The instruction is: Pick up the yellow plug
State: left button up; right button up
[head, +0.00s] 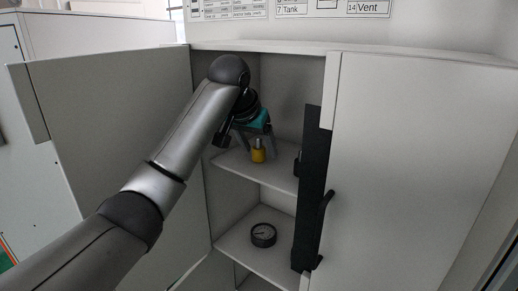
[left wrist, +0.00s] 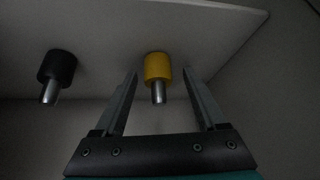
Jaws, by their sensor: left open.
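The yellow plug (head: 258,155) stands upright on the upper shelf of the open cabinet, its metal pin pointing up. My left gripper (head: 247,142) is open and empty above and around the plug's near side in the head view. In the left wrist view, the yellow plug (left wrist: 157,67) shows between the tips of the two open fingers (left wrist: 160,76), with a gap on each side. I cannot tell from this how far the tips reach past it. My right gripper is not in view.
A black plug (left wrist: 57,68) stands on the same shelf (head: 230,161), beside the yellow one. A round gauge (head: 263,235) lies on the lower shelf (head: 236,245). The cabinet's left door (head: 125,140) is open; the right door (head: 420,170) with a black handle (head: 323,215) flanks the opening.

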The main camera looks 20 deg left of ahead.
pick_arm(q)
jog(key=shift+w+f, duration=0.1)
jog(key=shift+s+d, duration=0.1)
jog(key=shift+s, duration=0.2)
jog(key=shift+r, duration=0.2)
jog(key=shift+c, duration=0.8)
jog(key=shift+f, duration=0.1)
jog(key=c, duration=0.3)
grip_shut()
